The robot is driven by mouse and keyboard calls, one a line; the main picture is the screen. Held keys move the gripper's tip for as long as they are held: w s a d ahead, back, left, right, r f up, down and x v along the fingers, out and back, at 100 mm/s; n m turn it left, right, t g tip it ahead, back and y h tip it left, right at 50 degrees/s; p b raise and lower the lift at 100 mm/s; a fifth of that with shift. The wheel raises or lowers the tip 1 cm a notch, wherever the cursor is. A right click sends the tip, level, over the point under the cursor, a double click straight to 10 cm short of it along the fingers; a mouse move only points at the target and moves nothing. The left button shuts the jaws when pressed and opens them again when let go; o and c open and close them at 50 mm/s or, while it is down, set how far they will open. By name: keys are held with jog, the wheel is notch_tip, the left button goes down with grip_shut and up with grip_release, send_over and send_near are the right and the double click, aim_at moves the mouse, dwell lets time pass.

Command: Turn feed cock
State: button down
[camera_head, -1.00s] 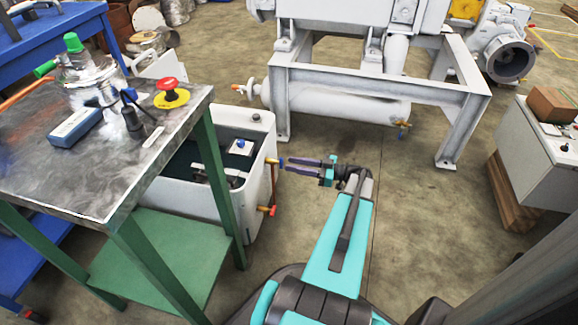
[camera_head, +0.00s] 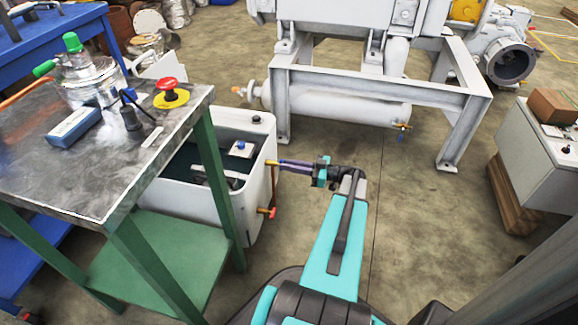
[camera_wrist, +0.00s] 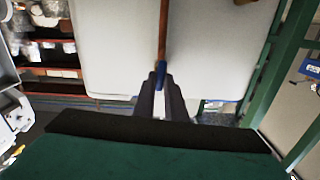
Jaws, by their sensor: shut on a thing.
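The feed cock (camera_head: 271,162) is a short brass pipe on the right wall of a white tank, with a small blue handle (camera_wrist: 161,70) at its end. My gripper (camera_head: 284,163) reaches in from the right, roughly level. Its dark fingers are shut on the blue handle, which also shows between the fingertips (camera_wrist: 161,78) in the wrist view. The fingers hide part of the handle.
A red-handled cock (camera_head: 268,212) sticks out lower on the white tank (camera_head: 258,190). A green-legged metal table (camera_head: 75,180) stands close at the left. A grey steel frame (camera_head: 380,85) is behind.

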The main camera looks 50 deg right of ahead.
jog(key=shift+m, duration=0.4)
jog(key=shift+d+f+m+p, duration=0.1)
jog(key=shift+f+m+p, duration=0.05)
jog(key=shift+m+p, duration=3.45)
jog(key=shift+d+f+m+p, duration=0.1)
jog(key=shift+m+p, duration=2.35)
jog(key=shift+m, duration=2.15)
jog(key=c, duration=1.8)
grip_release()
